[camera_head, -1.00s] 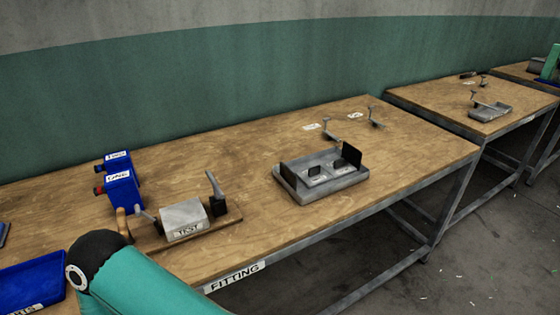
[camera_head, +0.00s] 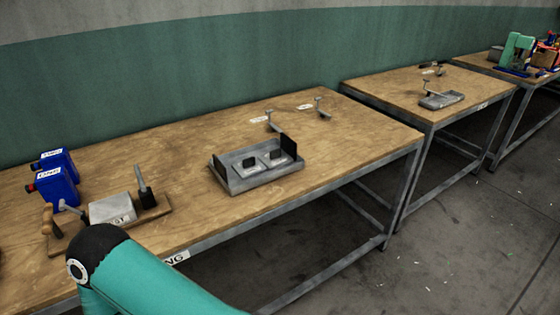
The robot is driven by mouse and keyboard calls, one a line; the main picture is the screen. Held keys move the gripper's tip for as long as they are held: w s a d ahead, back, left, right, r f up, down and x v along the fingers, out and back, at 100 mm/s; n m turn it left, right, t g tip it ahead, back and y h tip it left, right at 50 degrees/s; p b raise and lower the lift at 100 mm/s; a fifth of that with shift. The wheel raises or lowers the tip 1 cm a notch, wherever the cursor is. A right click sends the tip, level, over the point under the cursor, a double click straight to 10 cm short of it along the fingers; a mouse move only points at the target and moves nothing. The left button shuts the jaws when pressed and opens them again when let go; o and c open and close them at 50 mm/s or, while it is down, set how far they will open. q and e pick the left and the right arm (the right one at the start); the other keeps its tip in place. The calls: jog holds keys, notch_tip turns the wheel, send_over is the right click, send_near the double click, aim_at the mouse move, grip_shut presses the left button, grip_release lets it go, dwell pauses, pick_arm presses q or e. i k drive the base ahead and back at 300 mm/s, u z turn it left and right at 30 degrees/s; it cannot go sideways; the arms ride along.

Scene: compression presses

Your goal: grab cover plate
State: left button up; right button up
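No part is labelled as the cover plate, and I cannot tell for sure which piece it is. A grey tray (camera_head: 265,181) on the near bench holds two light blocks with small black pieces (camera_head: 250,162). A dark flat plate (camera_head: 288,147) stands upright at the tray's right end, and another dark upright piece is at its left end. A second, smaller grey tray (camera_head: 441,101) lies on the bench behind to the right. Neither gripper is in view; a teal link of my arm crosses the bottom left.
The near wooden bench (camera_head: 190,150) has a grey test fixture (camera_head: 110,207) and blue boxes (camera_head: 58,188) at left. Metal hooks (camera_head: 321,108) stand behind the tray. A green press (camera_head: 517,50) is on the far bench.

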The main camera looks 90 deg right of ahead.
aim_at(276, 159)
jog(key=z, duration=0.05)
jog(key=k, duration=1.7)
jog(key=z, duration=1.25)
jog(key=i, duration=1.05)
jog(key=z, duration=0.05)
